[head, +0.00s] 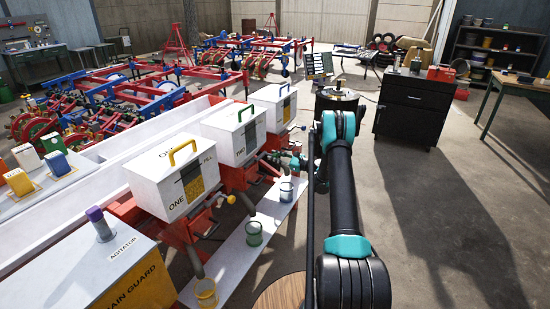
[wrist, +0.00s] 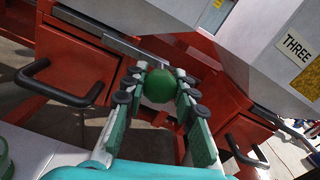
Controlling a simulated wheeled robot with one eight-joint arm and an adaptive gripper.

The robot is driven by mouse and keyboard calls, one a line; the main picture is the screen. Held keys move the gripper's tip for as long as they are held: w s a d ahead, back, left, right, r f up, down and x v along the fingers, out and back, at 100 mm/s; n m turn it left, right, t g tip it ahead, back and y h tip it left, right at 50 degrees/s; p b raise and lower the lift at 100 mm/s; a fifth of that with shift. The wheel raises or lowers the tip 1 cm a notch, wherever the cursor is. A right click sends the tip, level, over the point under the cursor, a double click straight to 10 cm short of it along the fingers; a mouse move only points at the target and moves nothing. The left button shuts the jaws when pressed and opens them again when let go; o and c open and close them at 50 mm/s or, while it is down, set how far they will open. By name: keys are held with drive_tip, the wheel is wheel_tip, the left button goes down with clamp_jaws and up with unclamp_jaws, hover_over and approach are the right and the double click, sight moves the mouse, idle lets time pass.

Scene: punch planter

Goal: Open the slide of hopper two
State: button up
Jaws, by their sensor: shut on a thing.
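Hopper two (head: 228,140) is a white box with a lid handle and a "TWO" label, in the middle of the row in the head view. In the wrist view a round green knob (wrist: 159,86) sits under the hoppers, near a grey metal bar (wrist: 110,36). My gripper (wrist: 160,90) has its green fingers on both sides of this knob and is shut on it. In the head view my gripper (head: 287,160) is small beside hopper two's lower right, and the knob is hard to make out. How far the slide is drawn out cannot be told.
Hopper one (head: 165,185), with a yellow knob (head: 231,199), stands nearer; hopper three (head: 272,108) stands beyond. Red frame parts and black handles (wrist: 60,85) flank my fingers. Small buckets (head: 254,233) stand on a white board (head: 235,262) below.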

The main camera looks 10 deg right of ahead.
drive_tip(key=shift+d, duration=0.1)
clamp_jaws()
drive_tip(key=v, duration=0.5)
drive_tip(key=shift+s, duration=0.15)
drive_tip(key=shift+d, duration=0.1)
drive_tip(key=o, duration=1.1)
unclamp_jaws()
drive_tip(key=v, duration=1.2)
drive_tip(key=shift+r, duration=0.1)
